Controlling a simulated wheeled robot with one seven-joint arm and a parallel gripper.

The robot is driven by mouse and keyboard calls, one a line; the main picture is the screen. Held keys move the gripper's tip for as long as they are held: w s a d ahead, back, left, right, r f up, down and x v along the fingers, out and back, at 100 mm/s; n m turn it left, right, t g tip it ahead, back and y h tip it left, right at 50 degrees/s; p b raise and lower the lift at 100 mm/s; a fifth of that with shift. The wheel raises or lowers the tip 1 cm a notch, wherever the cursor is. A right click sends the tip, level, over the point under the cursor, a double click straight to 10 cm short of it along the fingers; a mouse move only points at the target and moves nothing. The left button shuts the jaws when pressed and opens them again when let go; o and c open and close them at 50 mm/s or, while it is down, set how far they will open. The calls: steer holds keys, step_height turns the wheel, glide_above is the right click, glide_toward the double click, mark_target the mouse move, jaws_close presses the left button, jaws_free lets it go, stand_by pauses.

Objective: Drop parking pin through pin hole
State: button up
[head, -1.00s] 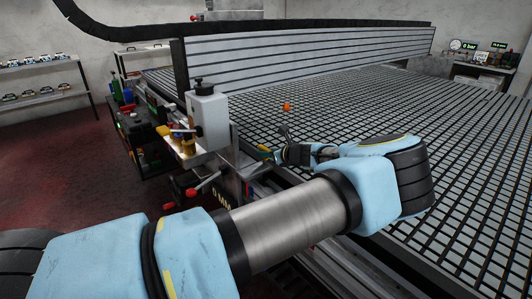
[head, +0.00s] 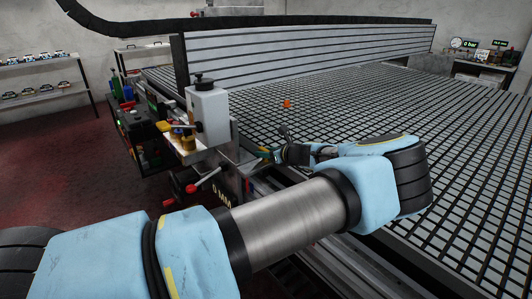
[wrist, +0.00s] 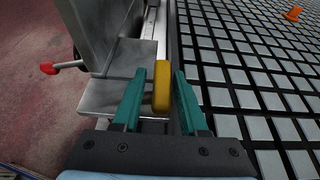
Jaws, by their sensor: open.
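A yellow rounded piece (wrist: 162,88), probably the top of the parking pin, stands between my gripper's fingers in the wrist view. My gripper (wrist: 160,74) is open, with one teal finger on each side of it. The piece is above or against a grey metal ledge (wrist: 120,92) at the table's side; I cannot tell which. In the head view my gripper (head: 266,154) is small beside the table's left edge. I cannot make out the pin hole, and the pin's lower part is hidden.
The slotted grid table (head: 420,120) fills the right side. A small orange object (head: 287,103) sits on it. A grey-white block unit (head: 207,112) stands left of my gripper, with a red-ended lever (head: 205,186) below. A long striped gantry beam (head: 310,52) crosses behind.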

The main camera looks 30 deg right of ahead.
steer(key=shift+s+d, duration=0.35)
steer(key=shift+s, duration=0.1)
steer(key=b+v, duration=0.3)
steer(key=v, duration=0.7)
steer(key=shift+a+r, duration=0.25)
steer(key=shift+w, duration=0.1)
